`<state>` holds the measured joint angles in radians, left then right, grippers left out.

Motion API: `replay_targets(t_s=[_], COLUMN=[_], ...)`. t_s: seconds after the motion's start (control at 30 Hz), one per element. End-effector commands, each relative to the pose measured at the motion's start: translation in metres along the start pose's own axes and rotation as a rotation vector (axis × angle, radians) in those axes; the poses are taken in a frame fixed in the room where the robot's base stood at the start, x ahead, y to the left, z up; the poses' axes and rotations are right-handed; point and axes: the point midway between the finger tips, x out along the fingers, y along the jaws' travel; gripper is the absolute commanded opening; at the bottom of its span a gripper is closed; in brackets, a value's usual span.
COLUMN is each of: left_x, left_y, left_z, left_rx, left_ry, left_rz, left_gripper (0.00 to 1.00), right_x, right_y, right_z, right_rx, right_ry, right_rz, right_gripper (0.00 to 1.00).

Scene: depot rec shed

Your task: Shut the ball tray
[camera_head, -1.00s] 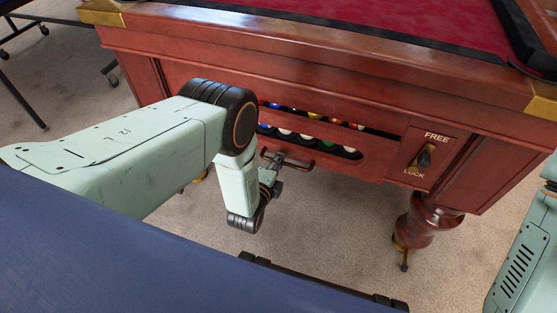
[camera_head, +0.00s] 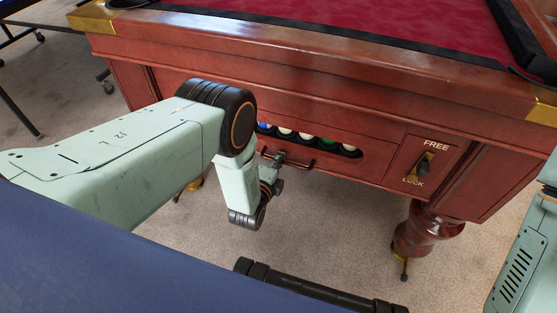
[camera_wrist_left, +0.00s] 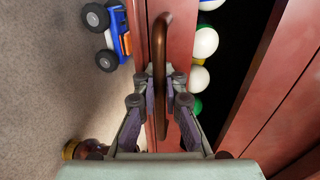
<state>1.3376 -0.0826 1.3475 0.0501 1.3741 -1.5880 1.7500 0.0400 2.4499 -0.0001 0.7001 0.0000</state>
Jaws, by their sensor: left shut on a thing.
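The ball tray (camera_head: 335,165) is a red-brown wooden front in the side of the pool table, with a dark bar handle (camera_head: 300,166). Several balls (camera_head: 308,138) show in one row through its long opening. My left gripper (camera_head: 279,160) is at the handle's left part in the head view, partly hidden by its wrist. In the left wrist view the fingers (camera_wrist_left: 160,95) are shut around the handle (camera_wrist_left: 163,40), with the balls (camera_wrist_left: 204,42) and a dark space right of it. How far the tray stands out is hard to tell. My right gripper is out of view.
A FREE/LOCK plate with a dark knob (camera_head: 424,165) is right of the tray. A turned table leg (camera_head: 422,236) stands below it. A blue toy truck (camera_wrist_left: 113,30) is on the floor in the left wrist view.

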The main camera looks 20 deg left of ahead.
Motion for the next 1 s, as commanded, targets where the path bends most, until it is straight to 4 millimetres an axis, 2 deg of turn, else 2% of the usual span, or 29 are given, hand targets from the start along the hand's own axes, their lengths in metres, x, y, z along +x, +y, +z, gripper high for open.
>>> replay_targets(t_s=[0.03,0.07,0.2,0.57,0.77,1.0], left_x=[0.002,0.001,0.0,-0.003,-0.027,-0.073], left_y=[-0.003,-0.003,-0.002,-0.001,-0.001,0.0], left_z=[-0.001,-0.001,-0.001,0.0,0.0,-0.001], left_rx=[0.0,0.0,0.0,0.0,0.001,0.0], left_ry=[0.002,0.002,0.002,0.001,0.001,0.002], left_rz=[-0.006,-0.006,-0.006,-0.003,0.0,0.001], left_gripper=[0.0,0.09,0.19,0.19,0.19,0.19], right_x=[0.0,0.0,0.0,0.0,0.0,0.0], right_y=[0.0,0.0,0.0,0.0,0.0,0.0], right_z=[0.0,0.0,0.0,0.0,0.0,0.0], right_rx=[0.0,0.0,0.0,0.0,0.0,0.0], right_ry=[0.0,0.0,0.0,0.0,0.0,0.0], right_rz=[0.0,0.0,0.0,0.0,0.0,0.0], right_gripper=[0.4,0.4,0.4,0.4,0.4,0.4])
